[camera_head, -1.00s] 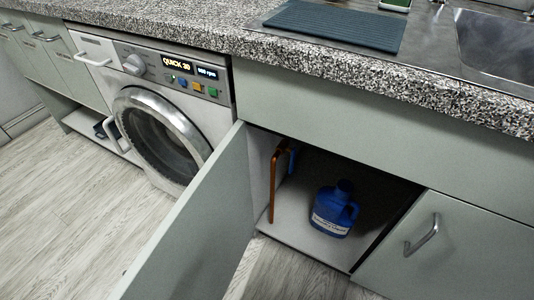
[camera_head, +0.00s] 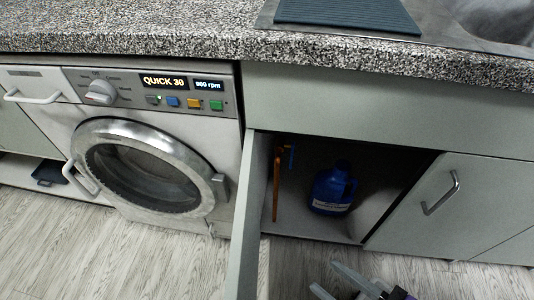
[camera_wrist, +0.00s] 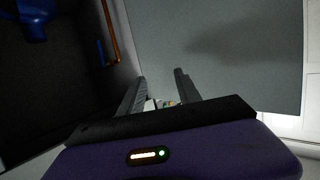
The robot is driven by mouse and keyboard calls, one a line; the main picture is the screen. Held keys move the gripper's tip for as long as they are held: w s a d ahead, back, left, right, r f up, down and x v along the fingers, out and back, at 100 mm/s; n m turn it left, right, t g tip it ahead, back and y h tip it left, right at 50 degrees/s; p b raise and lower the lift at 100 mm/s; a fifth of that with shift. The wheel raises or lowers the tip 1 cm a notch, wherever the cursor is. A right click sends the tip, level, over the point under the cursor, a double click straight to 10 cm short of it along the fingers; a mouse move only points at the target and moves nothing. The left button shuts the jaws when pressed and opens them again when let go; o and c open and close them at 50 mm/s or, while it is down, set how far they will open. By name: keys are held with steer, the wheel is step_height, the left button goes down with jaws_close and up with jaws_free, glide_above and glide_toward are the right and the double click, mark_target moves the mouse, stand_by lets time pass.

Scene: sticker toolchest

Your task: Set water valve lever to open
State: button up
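A copper-coloured pipe (camera_head: 277,187) runs upright along the left inner wall of the open cabinet under the sink. A small blue lever (camera_head: 291,157) sits near its top, at the pipe's right side. In the wrist view the pipe (camera_wrist: 110,30) and the blue lever (camera_wrist: 101,52) show at the upper left, beyond the fingers. My gripper (camera_wrist: 160,72) is open with nothing between its fingers, and faces the cabinet door panel. In the head view my gripper (camera_head: 335,280) shows at the bottom edge, in front of the cabinet and below the lever.
The cabinet door (camera_head: 246,225) stands open, left of the opening. A blue jug (camera_head: 333,188) stands on the cabinet floor, right of the pipe; part of it shows in the wrist view (camera_wrist: 33,14). A washing machine (camera_head: 225,150) stands left; a closed door (camera_head: 425,215) is right.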

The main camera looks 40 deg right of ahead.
mark_target(292, 156)
steer(key=w+d+f+m+g+b, duration=0.1)
steer(key=w+d+f+m, duration=0.4)
steer(key=f, duration=0.4)
steer(key=w+d+f+m+g+h+b, duration=0.1)
steer(key=w+d+f+m+g, duration=0.15)
steer(key=w+f+m, duration=0.55)
steer(key=w+d+f+m+g+b, duration=0.1)
steer(key=w+d+f+m, duration=0.35)
steer(key=f, duration=0.65)
steer(key=w+d+m+t+y, duration=0.1)
steer(key=w+d+m+t, duration=0.1)
steer(key=w+d+m, duration=0.45)
steer(key=w+d+r+m+t+y, duration=0.35)
steer(key=w+d+r, duration=0.35)
steer(key=d+r, duration=0.5)
steer(key=s+a+r+m+g+y, duration=0.1)
steer(key=s+a+r+m+y, duration=0.1)
steer(key=s+a+r+y, duration=0.35)
steer(key=w+a+f+y+b, duration=0.1)
steer(key=w+a+y+b, duration=0.1)
steer(key=w, duration=0.5)
steer(key=shift+w+a+f+g+b, duration=0.2)
steer(key=shift+w+a+g+b, duration=0.1)
steer(key=shift+a+b, duration=0.45)
